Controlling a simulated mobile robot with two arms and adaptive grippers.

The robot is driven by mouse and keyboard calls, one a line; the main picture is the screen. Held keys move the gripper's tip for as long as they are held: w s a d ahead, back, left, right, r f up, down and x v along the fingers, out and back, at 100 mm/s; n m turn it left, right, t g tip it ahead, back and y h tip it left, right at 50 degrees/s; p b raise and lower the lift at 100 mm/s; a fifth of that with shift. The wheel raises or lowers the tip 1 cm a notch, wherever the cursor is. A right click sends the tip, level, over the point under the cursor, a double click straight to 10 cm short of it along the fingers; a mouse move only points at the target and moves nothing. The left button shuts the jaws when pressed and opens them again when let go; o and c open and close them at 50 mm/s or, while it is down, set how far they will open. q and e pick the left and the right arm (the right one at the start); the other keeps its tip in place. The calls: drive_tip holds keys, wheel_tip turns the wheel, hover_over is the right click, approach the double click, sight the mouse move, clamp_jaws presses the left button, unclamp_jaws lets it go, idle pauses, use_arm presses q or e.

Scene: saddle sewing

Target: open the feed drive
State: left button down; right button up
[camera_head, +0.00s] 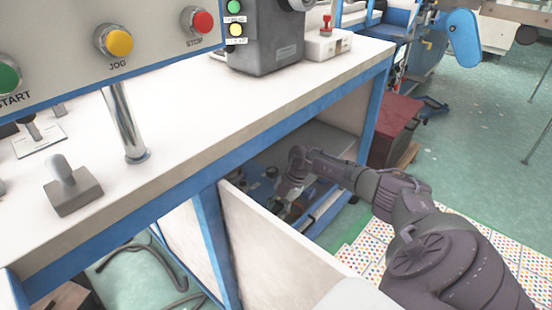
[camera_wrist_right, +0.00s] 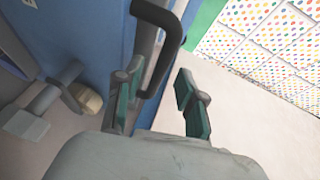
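A dark curved handle (camera_wrist_right: 172,42) is fixed to a blue panel (camera_wrist_right: 105,30) in the right wrist view. My right gripper (camera_wrist_right: 160,98) is open there, its green-padded fingers apart, with the handle's near end between them; I cannot tell whether they touch it. In the head view my right arm reaches from the right over a white panel, and the right gripper (camera_head: 287,192) is low in the opening under the bench. I cannot tell which part is the feed drive. My left gripper is not in view.
The white bench (camera_head: 190,115) has a blue frame and carries a control panel (camera_head: 60,62) with green, yellow and red buttons. The white panel (camera_head: 270,250) stands below the bench edge, beside my right arm. A dark red box (camera_head: 392,128) is on the floor behind.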

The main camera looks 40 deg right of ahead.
clamp_jaws()
idle(0.6)
